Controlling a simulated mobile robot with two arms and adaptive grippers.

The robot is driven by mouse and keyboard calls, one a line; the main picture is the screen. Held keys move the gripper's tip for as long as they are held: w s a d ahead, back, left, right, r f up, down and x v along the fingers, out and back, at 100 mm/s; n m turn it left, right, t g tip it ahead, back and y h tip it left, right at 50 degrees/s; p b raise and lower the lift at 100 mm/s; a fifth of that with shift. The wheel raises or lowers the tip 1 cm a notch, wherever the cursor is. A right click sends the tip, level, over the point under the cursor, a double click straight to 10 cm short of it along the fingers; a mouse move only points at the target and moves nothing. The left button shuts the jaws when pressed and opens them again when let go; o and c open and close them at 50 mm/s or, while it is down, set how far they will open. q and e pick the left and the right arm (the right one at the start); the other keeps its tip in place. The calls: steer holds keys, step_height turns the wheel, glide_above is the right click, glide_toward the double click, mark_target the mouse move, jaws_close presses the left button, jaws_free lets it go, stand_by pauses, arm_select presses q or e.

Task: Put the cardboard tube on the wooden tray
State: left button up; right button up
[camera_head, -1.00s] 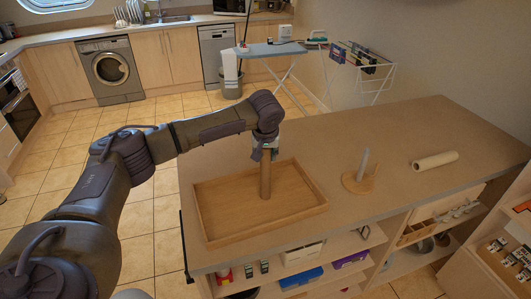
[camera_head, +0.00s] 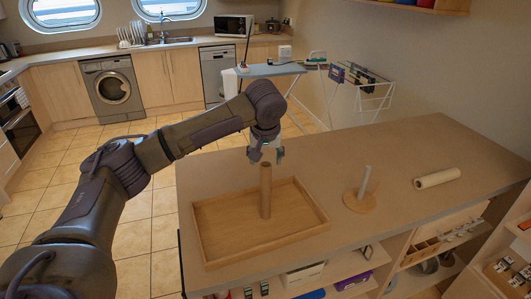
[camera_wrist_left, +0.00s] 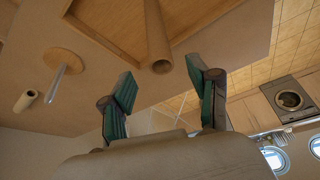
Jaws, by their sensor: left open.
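The cardboard tube (camera_head: 266,192) stands upright inside the wooden tray (camera_head: 222,257), towards its right half. It also shows in the left wrist view (camera_wrist_left: 157,38), with its open end facing the camera. My left gripper (camera_head: 266,158) is open and empty, just above and behind the tube's top. In the left wrist view its fingers (camera_wrist_left: 160,95) are spread apart, with the tube end beyond them and apart from them. My right gripper is not in view.
Right of the tray, a round wooden holder with an upright pale rod (camera_head: 360,200) stands on the counter. A whitish roll (camera_head: 437,178) lies further right. Open shelves with boxes (camera_head: 303,272) are below the counter's front edge. The counter between these things is clear.

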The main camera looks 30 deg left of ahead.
arm_select(q)
steer(key=shift+v, duration=2.1)
